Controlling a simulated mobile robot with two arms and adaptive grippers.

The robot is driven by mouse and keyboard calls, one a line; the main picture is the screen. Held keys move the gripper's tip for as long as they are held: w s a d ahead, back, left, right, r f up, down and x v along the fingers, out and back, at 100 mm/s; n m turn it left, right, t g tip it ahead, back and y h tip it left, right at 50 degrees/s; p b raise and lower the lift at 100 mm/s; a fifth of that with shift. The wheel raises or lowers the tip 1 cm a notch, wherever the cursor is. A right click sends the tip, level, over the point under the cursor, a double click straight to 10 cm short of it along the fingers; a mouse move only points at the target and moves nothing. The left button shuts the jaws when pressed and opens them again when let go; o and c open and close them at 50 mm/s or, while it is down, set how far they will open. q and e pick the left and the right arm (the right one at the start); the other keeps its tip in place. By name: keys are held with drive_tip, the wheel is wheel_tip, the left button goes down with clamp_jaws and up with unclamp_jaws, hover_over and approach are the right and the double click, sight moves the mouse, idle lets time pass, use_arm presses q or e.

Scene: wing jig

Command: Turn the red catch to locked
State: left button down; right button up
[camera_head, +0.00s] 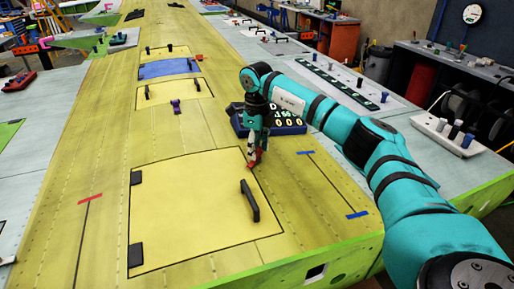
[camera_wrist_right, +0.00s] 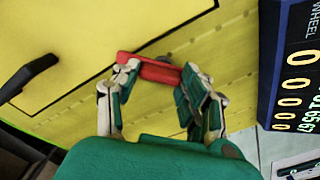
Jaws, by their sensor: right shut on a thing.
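The red catch (camera_head: 251,162) sits at the right edge of the large yellow panel (camera_head: 195,215), near its far right corner. My right gripper (camera_head: 255,152) reaches down onto it from above. In the right wrist view the red catch (camera_wrist_right: 152,68) is a short red bar lying between the fingertips of my right gripper (camera_wrist_right: 158,75), which is shut on it. The fingers hide part of the catch, and I cannot tell its exact angle to the panel edge. My left gripper does not show.
A black handle (camera_head: 250,201) stands on the panel, and black hinges (camera_head: 136,255) line its left side. A dark blue box with white digits (camera_head: 288,124) stands close beside my right gripper. Red tape (camera_head: 90,198) and blue tape (camera_head: 357,215) mark the yellow skin.

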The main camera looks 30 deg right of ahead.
drive_tip(key=m, duration=0.4)
drive_tip(key=shift+w+m, duration=0.1)
drive_tip(key=shift+m, duration=0.2)
drive_tip(key=m, duration=0.4)
drive_tip(key=shift+r, duration=0.1)
drive_tip(key=shift+w+m, duration=0.1)
drive_tip(key=shift+m, duration=0.2)
drive_tip(key=o, duration=1.2)
drive_tip(key=shift+c, duration=0.2)
wheel_tip(320, 180, up, 12)
